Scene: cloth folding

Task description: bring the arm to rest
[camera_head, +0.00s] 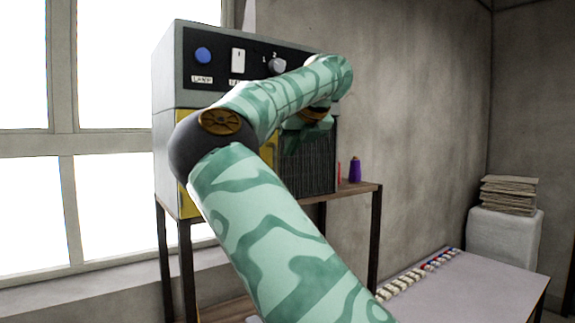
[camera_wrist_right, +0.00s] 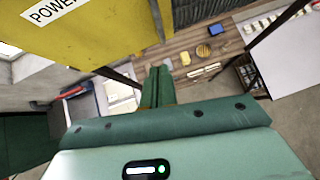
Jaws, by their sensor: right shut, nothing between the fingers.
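My right arm reaches up through the middle of the head view and bends at a dark elbow joint. Its forearm lies in front of the grey and yellow machine (camera_head: 172,70). My right gripper (camera_head: 291,140) hangs below the wrist, small and partly covered by the arm. In the right wrist view its green fingers (camera_wrist_right: 157,84) are together, with nothing between them. They point over a wooden shelf top (camera_wrist_right: 180,47). No cloth shows in either view. My left gripper is out of view.
The machine stands on a dark-legged shelf (camera_head: 360,187) with a purple spool (camera_head: 355,170). A yellow panel (camera_wrist_right: 90,30) is close to the gripper in the wrist view. A pale table (camera_head: 480,287) with several small items is at the lower right, beside stacked cardboard (camera_head: 508,195).

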